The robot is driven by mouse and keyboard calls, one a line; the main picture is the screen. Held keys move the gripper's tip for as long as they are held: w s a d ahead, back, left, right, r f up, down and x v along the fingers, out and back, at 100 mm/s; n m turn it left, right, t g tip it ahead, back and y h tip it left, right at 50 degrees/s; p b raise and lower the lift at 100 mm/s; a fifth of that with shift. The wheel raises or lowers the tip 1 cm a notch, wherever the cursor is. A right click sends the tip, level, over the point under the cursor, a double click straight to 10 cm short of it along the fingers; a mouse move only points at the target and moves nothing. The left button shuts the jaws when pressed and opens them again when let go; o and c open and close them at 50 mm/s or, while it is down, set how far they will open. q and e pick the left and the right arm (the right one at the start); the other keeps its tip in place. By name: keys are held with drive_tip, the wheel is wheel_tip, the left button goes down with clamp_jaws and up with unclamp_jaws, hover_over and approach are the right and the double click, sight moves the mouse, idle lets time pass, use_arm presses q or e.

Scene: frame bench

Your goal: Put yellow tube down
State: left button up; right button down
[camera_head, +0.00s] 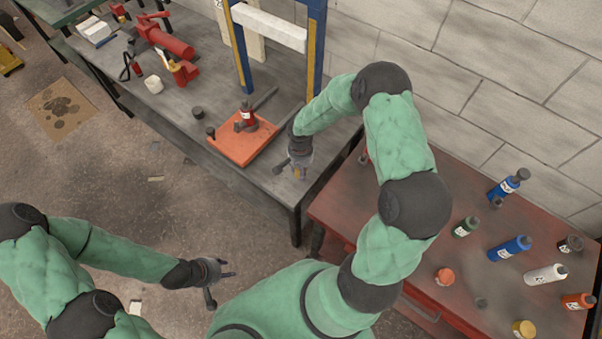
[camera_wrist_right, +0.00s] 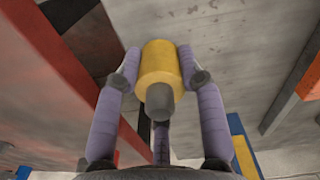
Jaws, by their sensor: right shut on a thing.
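The yellow tube (camera_wrist_right: 160,62) with a grey end is between the fingers of my right gripper (camera_wrist_right: 160,75) in the right wrist view; the gripper is shut on it. In the head view my right gripper (camera_head: 297,168) is over the grey bench (camera_head: 262,182) near its front right corner, right of the orange board. Only a small bit of the yellow tube (camera_head: 298,173) shows there. I cannot tell whether the tube touches the bench. My left gripper (camera_head: 222,286) is open and empty over the floor, away from both tables.
A blue press frame (camera_head: 240,60) and a red jack (camera_head: 172,42) stand farther back. The red table (camera_head: 400,235) at right holds several bottles. Bare bench lies around the right gripper.

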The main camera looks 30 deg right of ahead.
drive_tip(key=shift+w+d+f+b, duration=0.15)
drive_tip(key=shift+f+b, duration=0.2)
drive_tip(key=shift+f, duration=1.3)
drive_tip(key=shift+f, duration=0.1)
drive_tip(key=c, duration=0.8)
unclamp_jaws()
drive_tip(key=shift+o, duration=0.2)
